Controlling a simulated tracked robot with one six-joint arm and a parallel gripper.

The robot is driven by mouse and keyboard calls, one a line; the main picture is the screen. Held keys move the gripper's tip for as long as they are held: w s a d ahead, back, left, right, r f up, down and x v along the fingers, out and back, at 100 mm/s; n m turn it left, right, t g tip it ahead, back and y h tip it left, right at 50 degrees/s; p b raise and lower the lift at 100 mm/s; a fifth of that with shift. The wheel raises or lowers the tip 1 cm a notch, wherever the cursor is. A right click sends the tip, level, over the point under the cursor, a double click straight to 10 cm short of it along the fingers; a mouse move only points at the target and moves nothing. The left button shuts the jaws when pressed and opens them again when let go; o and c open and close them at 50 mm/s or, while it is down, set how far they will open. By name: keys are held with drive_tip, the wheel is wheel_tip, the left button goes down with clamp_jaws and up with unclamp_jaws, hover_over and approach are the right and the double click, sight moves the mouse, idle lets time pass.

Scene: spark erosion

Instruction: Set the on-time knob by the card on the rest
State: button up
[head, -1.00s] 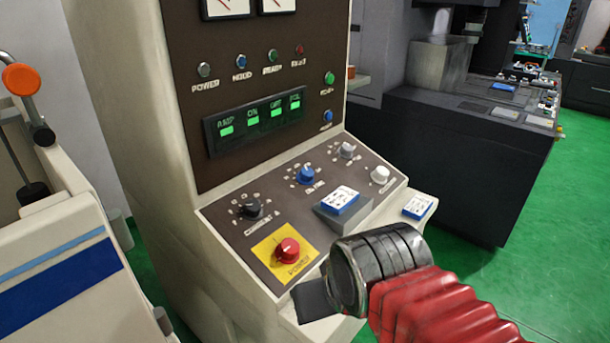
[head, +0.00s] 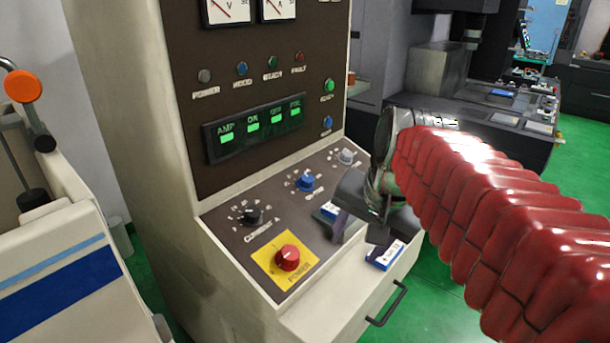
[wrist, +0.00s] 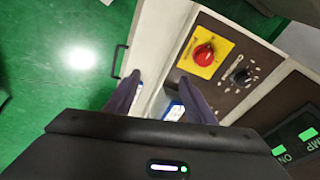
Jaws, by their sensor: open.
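The blue knob (head: 305,181) stands in the middle of the sloped panel; its small label is too blurred to read. A blue-and-white card (head: 330,210) lies on the rest below it, partly hidden by my gripper. My gripper (head: 357,238) is open, fingers pointing down, above the panel's front edge, right of and nearer than the blue knob. In the wrist view, the card on the rest (wrist: 174,112) shows in part between the fingers. The blue knob is hidden there.
A second blue-and-white card (head: 385,255) lies on the front ledge above a drawer handle (head: 387,305). The black current knob (head: 250,216), red button on yellow (head: 287,258) and grey knob (head: 346,157) share the panel. A lit display (head: 253,130) is above.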

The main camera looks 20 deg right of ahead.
drive_tip(key=w+d+r+m+y, duration=0.1)
drive_tip(key=d+r+m, duration=0.2)
drive_tip(key=d+m, duration=0.6)
drive_tip(key=d+r+m, duration=0.3)
drive_tip(key=d+m, duration=0.5)
drive_tip(key=d, duration=1.3)
drive_tip(key=shift+w+r+m+y, duration=0.2)
drive_tip(key=shift+w+m+y, duration=0.15)
drive_tip(key=shift+m+y, duration=0.05)
drive_tip(key=shift+c, duration=0.3)
